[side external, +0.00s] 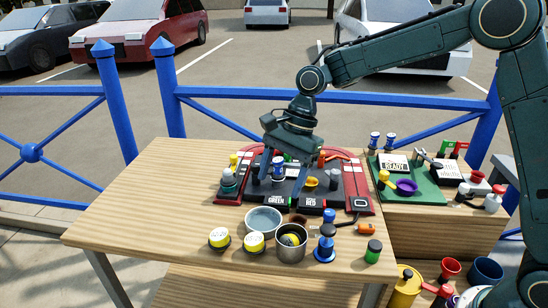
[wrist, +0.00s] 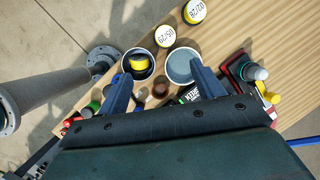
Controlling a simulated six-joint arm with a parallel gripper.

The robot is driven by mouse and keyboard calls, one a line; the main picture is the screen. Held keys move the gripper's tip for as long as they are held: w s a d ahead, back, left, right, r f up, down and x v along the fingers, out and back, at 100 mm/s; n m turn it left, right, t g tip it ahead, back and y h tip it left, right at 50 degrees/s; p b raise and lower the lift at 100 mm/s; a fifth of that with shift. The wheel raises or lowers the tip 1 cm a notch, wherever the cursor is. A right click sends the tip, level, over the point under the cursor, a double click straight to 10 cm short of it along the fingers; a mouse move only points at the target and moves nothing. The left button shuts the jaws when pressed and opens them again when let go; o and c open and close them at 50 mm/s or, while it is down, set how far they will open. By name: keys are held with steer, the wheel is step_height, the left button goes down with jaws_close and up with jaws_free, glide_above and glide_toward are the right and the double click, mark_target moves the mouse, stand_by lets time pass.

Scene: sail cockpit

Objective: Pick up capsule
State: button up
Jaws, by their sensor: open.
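No object is clearly marked as the capsule, and I cannot tell which one it is. A small orange piece with a dark end (side external: 368,229) lies near the right of the wooden table. Two yellow-and-black round cans with white labelled tops (side external: 219,238) (side external: 254,242) stand at the front; they also show in the wrist view (wrist: 164,36) (wrist: 194,11). Another yellow-and-black can (wrist: 138,61) sits inside a grey metal cup (side external: 291,254). My gripper (side external: 280,188) is open above the red-and-black console, its fingers apart and pointing down. In the wrist view its fingertips (wrist: 160,70) hold nothing.
A grey-blue bowl (side external: 264,219) stands beside the cup. The console (side external: 358,190) carries several small parts. A blue stand (side external: 325,246) and a green-and-black jar (side external: 373,251) are to the right. A green board (side external: 416,193) lies behind. The table's left side (side external: 140,215) is clear.

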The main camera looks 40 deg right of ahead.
mark_target(254, 238)
steer(key=shift+w+a+f+m+g, duration=0.15)
steer(key=shift+w+a+f+m, duration=0.2)
steer(key=shift+f, duration=0.3)
steer(key=shift+w+a+f+m+g, duration=0.1)
steer(key=shift+w+a+f+m, duration=0.2)
steer(key=shift+f, duration=0.35)
steer(key=shift+w+a+f+m+g, duration=0.15)
steer(key=shift+w+a+f+m, duration=0.2)
steer(key=shift+f, duration=0.3)
steer(key=shift+d, duration=0.1)
steer(key=shift+x, duration=4.35)
steer(key=shift+y, duration=0.3)
steer(key=shift+x, duration=2.5)
steer(key=shift+c, duration=0.5)
steer(key=c, duration=0.8)
